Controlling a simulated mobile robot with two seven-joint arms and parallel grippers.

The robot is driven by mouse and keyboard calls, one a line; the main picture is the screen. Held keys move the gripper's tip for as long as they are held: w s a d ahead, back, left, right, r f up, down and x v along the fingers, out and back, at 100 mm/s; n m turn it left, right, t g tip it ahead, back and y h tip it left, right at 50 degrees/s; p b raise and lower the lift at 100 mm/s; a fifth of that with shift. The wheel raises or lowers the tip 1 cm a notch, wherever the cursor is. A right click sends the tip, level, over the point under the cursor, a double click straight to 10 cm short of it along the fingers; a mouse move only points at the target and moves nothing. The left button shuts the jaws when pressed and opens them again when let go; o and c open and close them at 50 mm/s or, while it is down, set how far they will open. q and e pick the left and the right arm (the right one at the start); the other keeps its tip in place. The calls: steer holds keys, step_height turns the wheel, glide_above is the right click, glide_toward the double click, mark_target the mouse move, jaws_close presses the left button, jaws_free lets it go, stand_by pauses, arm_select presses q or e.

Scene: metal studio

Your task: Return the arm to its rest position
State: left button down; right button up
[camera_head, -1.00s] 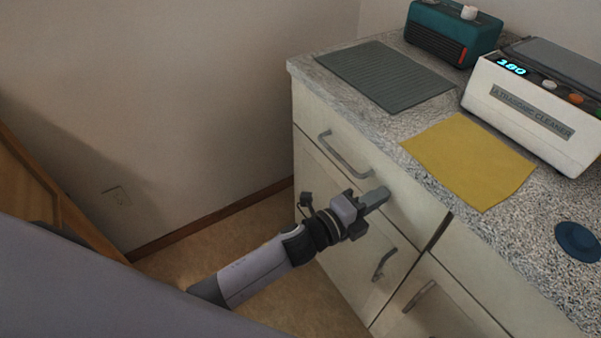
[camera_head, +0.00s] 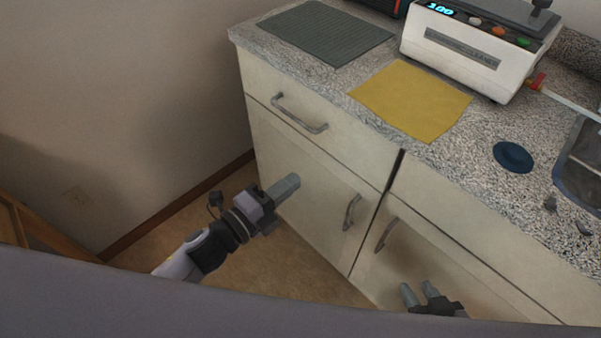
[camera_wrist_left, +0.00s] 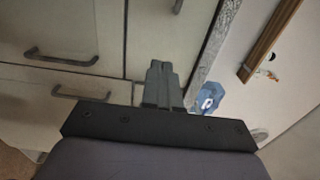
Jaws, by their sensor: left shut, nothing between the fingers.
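My left gripper (camera_head: 292,182) is in front of the pale cabinet's left door, below the drawer handle. Its fingers are together and empty. In the left wrist view its shut fingers (camera_wrist_left: 160,68) point toward the cabinet fronts, with nothing between them. My right gripper (camera_head: 420,290) shows at the bottom of the head view, in front of the lower right cabinet door. Its two fingers stand apart with nothing seen between them. The rest of the right arm is hidden.
The cabinet (camera_head: 315,190) has protruding handles (camera_head: 300,118). Its speckled counter holds a grey ridged mat (camera_head: 325,33), a yellow cloth (camera_head: 410,98), a white ultrasonic cleaner (camera_head: 475,48), a blue disc (camera_head: 513,156) and a metal basin (camera_head: 580,165). Open floor lies left of the cabinet.

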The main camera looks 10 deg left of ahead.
arm_select(q)
steer(key=shift+s+a, duration=0.2)
steer(key=s+a+f+n+g+y+p, duration=0.2)
steer(key=s+a+n, duration=0.4)
steer(key=n, duration=0.5)
steer(key=s+a+f+n+g+y+p, duration=0.1)
steer(key=s+a+f+n+y+p, duration=0.3)
steer(key=n, duration=0.8)
steer(key=s+a+y, duration=0.2)
steer(key=s, duration=0.2)
steer(key=shift+g+y, duration=0.4)
